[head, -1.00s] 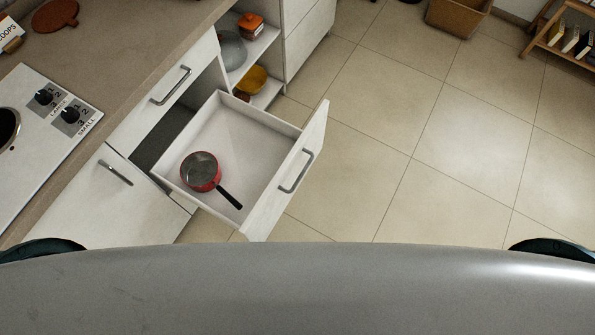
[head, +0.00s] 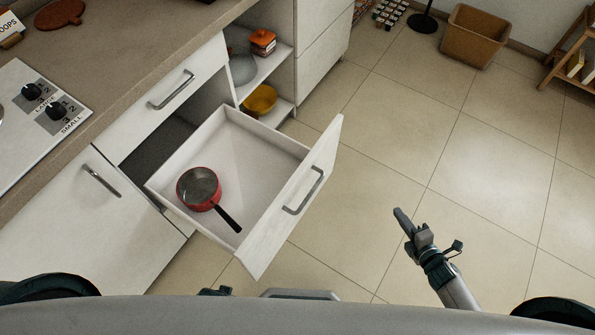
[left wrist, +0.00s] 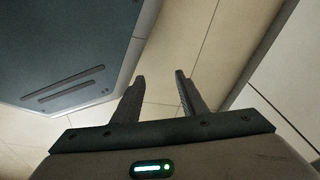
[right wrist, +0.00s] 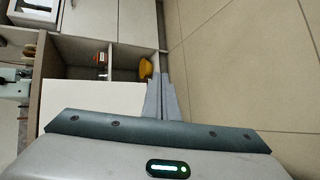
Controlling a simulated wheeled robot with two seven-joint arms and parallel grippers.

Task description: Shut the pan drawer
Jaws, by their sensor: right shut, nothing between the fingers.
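The pan drawer (head: 244,158) stands pulled out from the white cabinet in the head view. Its front panel (head: 268,238) carries a grey bar handle (head: 304,191). A red pan (head: 199,187) with a black handle lies inside the drawer. My right gripper (head: 399,213) is shut and empty, over the floor to the right of the drawer front and apart from it. Its closed fingers show in the right wrist view (right wrist: 161,80). My left gripper (left wrist: 160,82) shows in the left wrist view with its fingers apart and nothing between them.
A counter with a stove panel (head: 48,108) runs along the left. Open shelves beyond the drawer hold a yellow bowl (head: 260,99) and an orange container (head: 263,42). A brown bin (head: 474,36) stands at the back.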

